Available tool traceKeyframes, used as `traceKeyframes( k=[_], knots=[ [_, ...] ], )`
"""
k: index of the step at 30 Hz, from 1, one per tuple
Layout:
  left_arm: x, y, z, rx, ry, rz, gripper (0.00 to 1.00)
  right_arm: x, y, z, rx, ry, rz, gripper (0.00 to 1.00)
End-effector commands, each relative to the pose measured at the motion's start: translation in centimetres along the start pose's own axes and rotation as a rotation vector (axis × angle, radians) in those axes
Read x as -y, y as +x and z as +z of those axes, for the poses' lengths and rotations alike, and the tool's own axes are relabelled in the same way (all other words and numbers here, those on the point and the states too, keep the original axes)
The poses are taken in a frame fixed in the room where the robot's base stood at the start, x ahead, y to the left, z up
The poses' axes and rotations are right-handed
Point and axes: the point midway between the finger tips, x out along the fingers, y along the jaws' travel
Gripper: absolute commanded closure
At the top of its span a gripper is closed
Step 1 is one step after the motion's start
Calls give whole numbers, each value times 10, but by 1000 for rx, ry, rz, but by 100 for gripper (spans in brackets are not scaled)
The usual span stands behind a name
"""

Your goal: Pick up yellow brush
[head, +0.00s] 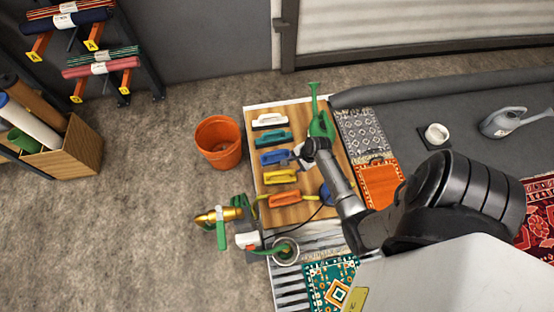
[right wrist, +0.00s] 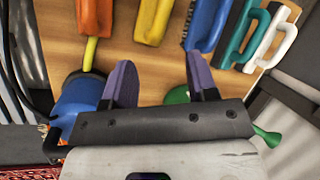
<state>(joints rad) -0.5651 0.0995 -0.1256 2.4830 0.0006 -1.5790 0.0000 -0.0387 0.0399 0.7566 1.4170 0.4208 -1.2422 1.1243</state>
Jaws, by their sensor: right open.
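The yellow brush (head: 281,177) lies on the wooden board (head: 298,110), between the blue brush (head: 276,157) and the orange brush (head: 286,199). My right gripper (head: 300,156) is over the board, to the right of the brushes. In the right wrist view, my right gripper (right wrist: 160,60) is open with nothing between its purple fingers. The yellow brush (right wrist: 153,20) shows there beyond the fingertips, roughly in line with the gap and apart from them. Its far end is cut off by the frame's top. My left gripper is not in view.
Teal (head: 271,138) and white (head: 269,121) brushes lie farther back on the board. A green watering can (head: 319,122) and a blue object (head: 327,193) are near my right arm. An orange bucket (head: 218,142) stands left of the board.

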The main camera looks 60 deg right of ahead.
Motion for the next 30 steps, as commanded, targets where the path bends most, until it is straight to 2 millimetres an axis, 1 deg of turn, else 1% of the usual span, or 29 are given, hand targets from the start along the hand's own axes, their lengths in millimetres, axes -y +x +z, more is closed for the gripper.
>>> traceKeyframes(
  k=[1, 3, 6, 10, 14, 21, 24, 27, 30],
  knots=[
    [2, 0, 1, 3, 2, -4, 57, 3, 0, 1, 3, 86, -18, 47],
    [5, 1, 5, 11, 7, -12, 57, 7, 0, 0, 4, 205, -42, 47],
    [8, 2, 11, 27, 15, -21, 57, 10, -1, -1, 2, 336, -59, 47],
    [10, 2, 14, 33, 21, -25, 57, 11, -1, -1, 3, 440, -66, 47],
    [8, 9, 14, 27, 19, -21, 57, 11, 10, -2, 5, 482, -65, 47],
    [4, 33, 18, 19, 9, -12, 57, 13, 53, -3, 6, 486, -64, 47],
    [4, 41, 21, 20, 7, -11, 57, 14, 67, -3, 5, 486, -64, 47],
    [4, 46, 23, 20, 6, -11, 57, 16, 77, -3, 5, 485, -65, 47],
    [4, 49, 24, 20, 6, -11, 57, 16, 83, -2, 4, 484, -65, 47]
  ],
)
